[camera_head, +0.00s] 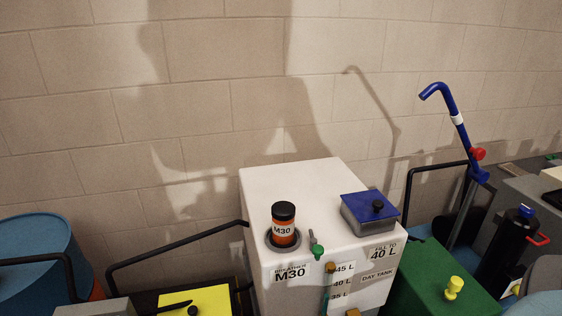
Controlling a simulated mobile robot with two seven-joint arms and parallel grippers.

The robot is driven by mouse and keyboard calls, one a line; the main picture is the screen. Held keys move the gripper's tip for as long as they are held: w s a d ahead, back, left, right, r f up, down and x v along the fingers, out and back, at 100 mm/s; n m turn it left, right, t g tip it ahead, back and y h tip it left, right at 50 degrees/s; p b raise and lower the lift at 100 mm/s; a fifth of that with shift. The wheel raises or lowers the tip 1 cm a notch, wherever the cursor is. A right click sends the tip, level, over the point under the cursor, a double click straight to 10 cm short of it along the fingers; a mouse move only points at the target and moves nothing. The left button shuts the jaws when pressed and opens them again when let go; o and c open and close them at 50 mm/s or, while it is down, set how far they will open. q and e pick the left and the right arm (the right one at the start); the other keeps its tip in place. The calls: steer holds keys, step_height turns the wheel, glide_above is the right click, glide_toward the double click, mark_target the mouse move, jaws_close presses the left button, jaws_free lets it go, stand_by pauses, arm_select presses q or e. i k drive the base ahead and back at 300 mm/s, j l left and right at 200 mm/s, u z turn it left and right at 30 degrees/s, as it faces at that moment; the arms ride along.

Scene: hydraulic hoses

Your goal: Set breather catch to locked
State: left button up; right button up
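The breather (284,232) is an orange canister with a black cap and an M30 label. It stands upright in a dark round socket on top of the white day tank (330,184). A small green lever (316,246) sits just right of the breather at the tank's front top edge; it looks like the catch. It points up and slightly left, and I cannot read any locked or unlocked mark by it. A label reading BREATHER M30 (290,274) is on the tank's front below. Neither of my grippers is in view.
A grey filler box with a blue lid (369,207) sits on the tank's right side. A green box (440,283) and blue hand pump (446,105) stand to the right. Black rails (175,246) and a blue drum (35,255) are left. A block wall is behind.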

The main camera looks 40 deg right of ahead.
mark_target(317, 251)
steer(key=k+z, duration=0.1)
steer(key=z, duration=1.2)
